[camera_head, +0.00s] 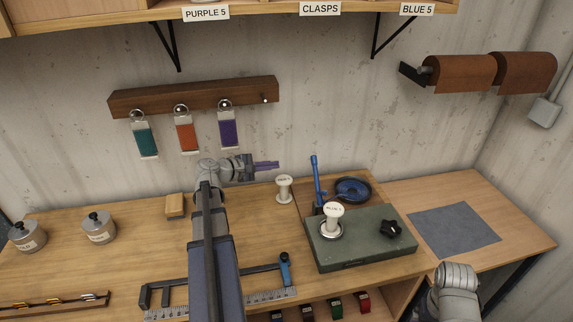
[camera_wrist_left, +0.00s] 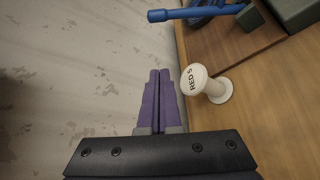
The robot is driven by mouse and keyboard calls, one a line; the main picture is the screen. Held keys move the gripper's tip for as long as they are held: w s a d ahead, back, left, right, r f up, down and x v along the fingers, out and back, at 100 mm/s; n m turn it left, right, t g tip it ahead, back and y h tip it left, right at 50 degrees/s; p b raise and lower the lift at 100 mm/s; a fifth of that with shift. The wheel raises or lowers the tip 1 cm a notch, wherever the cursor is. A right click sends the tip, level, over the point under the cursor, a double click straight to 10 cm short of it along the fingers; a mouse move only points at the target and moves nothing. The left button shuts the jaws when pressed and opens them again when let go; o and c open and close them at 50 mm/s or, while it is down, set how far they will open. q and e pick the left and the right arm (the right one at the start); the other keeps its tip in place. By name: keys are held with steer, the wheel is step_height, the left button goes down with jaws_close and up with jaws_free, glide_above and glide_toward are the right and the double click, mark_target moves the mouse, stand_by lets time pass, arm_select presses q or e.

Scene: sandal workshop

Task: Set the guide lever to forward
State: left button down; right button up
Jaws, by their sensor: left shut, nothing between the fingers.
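The guide lever appears to be the upright blue lever (camera_head: 316,182) at the back left of the green-grey machine box (camera_head: 345,264). It leans slightly left at its top. Its blue rod also shows at the top of the left wrist view (camera_wrist_left: 190,13). My left gripper (camera_head: 277,165) has purple fingers, shut and empty, pointing right, to the left of the lever and apart from it. The fingers also show shut in the left wrist view (camera_wrist_left: 160,72). Only a rounded part of my right arm shows at lower right; its gripper is out of view.
A white RED 5 spool (camera_head: 284,189) stands between my left gripper and the machine. A labelled spool (camera_head: 333,214) sits on the box beside a black knob (camera_head: 391,230). A blue ring (camera_head: 353,190) lies behind. A wooden tag rack (camera_head: 195,94) hangs on the wall.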

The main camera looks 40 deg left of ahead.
steer(key=shift+o, duration=0.8)
step_height(320, 180, down, 3)
steer(key=b, duration=0.2)
steer(key=shift+b, duration=0.35)
arm_select(q)
steer(key=w+d+f+p, duration=0.1)
steer(key=w+d+p, duration=0.1)
steer(key=w+d, duration=0.4)
steer(key=w, duration=0.3)
arm_select(e)
steer(key=shift+r, duration=0.95)
arm_select(q)
steer(key=shift+s, duration=0.1)
